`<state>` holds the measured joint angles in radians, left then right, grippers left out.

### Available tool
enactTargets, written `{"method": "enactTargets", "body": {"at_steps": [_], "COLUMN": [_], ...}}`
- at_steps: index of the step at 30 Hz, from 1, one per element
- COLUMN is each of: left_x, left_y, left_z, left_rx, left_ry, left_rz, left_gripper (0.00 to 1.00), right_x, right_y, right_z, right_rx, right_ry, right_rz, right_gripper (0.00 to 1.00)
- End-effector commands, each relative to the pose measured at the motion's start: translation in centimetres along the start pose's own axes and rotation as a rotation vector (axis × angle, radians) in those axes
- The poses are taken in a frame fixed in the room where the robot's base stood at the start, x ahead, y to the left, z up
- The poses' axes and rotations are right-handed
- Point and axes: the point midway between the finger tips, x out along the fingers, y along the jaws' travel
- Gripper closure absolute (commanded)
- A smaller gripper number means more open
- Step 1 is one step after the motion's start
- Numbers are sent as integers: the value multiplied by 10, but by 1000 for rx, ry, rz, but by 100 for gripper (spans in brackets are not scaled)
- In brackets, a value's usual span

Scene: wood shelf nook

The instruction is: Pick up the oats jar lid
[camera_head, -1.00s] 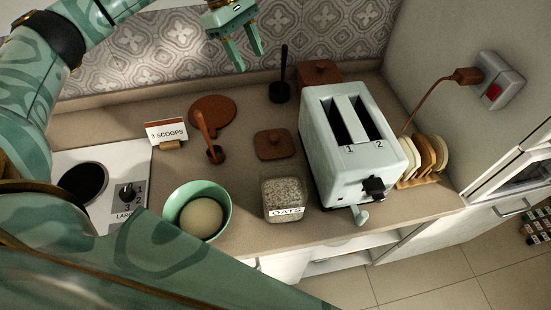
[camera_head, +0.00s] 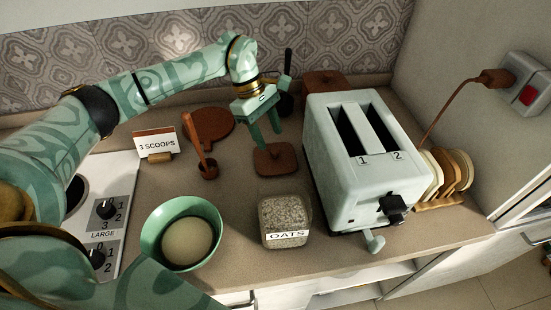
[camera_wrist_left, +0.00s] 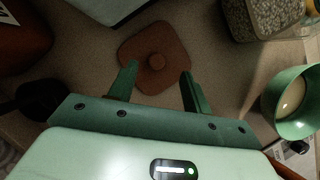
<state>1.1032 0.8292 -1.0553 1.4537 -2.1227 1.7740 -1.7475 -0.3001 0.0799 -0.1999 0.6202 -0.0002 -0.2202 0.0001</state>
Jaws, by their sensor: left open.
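The oats jar lid (camera_head: 276,160) is a flat, brown, rounded-square lid with a small round knob. It lies on the counter behind the open glass oats jar (camera_head: 285,221), which bears an OATS label. My left gripper (camera_head: 268,140) is open above the lid, fingers pointing down, and hides part of it in the head view. In the left wrist view the lid (camera_wrist_left: 155,58) lies beyond the fingertips of the left gripper (camera_wrist_left: 157,75), its knob roughly midway between them. Nothing is between the fingers. My right gripper is not in view.
A white toaster (camera_head: 365,160) stands close on the right. A brown scoop (camera_head: 207,165) and a "3 SCOOPS" card (camera_head: 156,144) are on the left. A green bowl (camera_head: 183,232) stands front left. A dark upright utensil (camera_head: 287,80) is behind the gripper.

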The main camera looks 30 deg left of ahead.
Motion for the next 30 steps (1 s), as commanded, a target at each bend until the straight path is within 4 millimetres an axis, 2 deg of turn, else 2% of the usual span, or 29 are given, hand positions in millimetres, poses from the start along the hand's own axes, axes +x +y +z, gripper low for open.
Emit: {"method": "enactTargets", "body": {"at_steps": [6,9,17,18,21,23,30], "left_x": [36,47,51,51,51,51,51], "left_y": [4,4,4,4,4,4,4], "left_z": [-6,-6,-6,-6,-6,-6,-6], "left_rx": [0,0,0,0,0,0,0], "left_ry": [-2,-1,0,0,0,1,0], "left_rz": [-3,-2,-1,-1,-1,-1,0], "left_gripper": [51,51,51,56,84,99,99], "right_x": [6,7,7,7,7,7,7], "right_y": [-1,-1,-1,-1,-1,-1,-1], "right_z": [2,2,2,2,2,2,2], "right_rx": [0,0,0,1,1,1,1], "right_ry": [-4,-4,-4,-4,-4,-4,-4], "right_rz": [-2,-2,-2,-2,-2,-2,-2], "right_gripper": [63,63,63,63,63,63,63]}}
